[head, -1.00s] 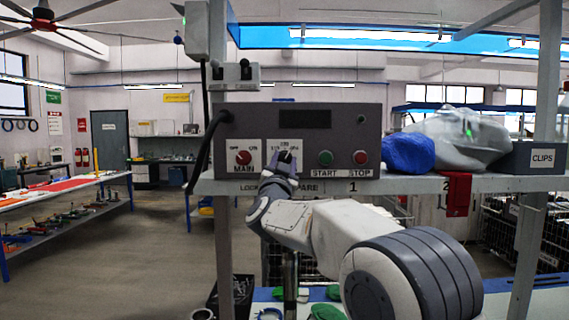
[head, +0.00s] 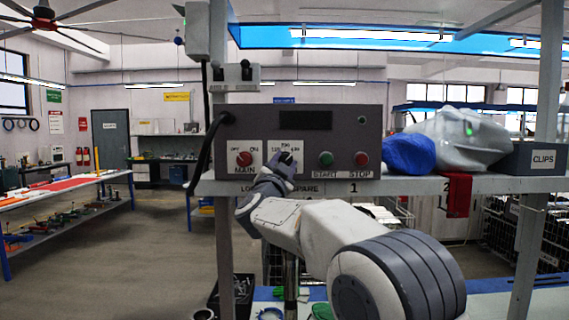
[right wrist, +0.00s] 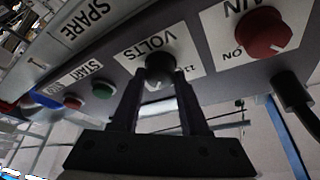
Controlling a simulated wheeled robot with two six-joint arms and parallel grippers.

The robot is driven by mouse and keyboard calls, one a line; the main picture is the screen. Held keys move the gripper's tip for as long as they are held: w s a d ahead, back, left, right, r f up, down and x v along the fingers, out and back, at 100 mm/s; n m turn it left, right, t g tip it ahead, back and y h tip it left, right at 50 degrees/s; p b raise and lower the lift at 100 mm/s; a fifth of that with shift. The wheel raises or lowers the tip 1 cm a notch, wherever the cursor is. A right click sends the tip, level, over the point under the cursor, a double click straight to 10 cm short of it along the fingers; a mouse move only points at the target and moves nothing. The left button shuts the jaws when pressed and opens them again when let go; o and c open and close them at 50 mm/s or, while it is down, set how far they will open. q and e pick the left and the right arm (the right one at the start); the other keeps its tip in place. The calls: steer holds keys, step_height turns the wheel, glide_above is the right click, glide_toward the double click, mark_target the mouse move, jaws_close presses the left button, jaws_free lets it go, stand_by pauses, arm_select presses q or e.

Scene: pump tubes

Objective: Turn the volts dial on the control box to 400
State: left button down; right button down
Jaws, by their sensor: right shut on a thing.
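The dark grey control box (head: 340,146) sits on a shelf at the middle of the head view. Its volts dial (right wrist: 160,66) is a dark round knob on a white plate marked VOLTS (right wrist: 150,40). My right gripper (head: 284,163) reaches up to the box front, and in the right wrist view its two fingers (right wrist: 160,80) stand on either side of the knob, shut on it. In the head view the gripper covers the lower part of the dial, and I cannot tell which number it points at. My left gripper is not in view.
The red MAIN knob (head: 244,158) is just left of the volts plate. The green START button (head: 326,158) and red STOP button (head: 361,159) are to its right. A blue bundle (head: 408,154) and the CLIPS box (head: 536,159) stand farther right on the shelf.

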steer(key=shift+c, duration=2.1)
jaws_free()
steer(key=shift+s, duration=0.1)
steer(key=shift+s+a+f, duration=0.1)
steer(key=shift+s+f, duration=0.05)
steer(key=shift+s, duration=0.1)
steer(key=b+v, duration=0.5)
steer(key=v, duration=0.4)
steer(key=shift+s, duration=0.35)
steer(key=shift+a+f, duration=0.1)
steer(key=shift+f, duration=0.1)
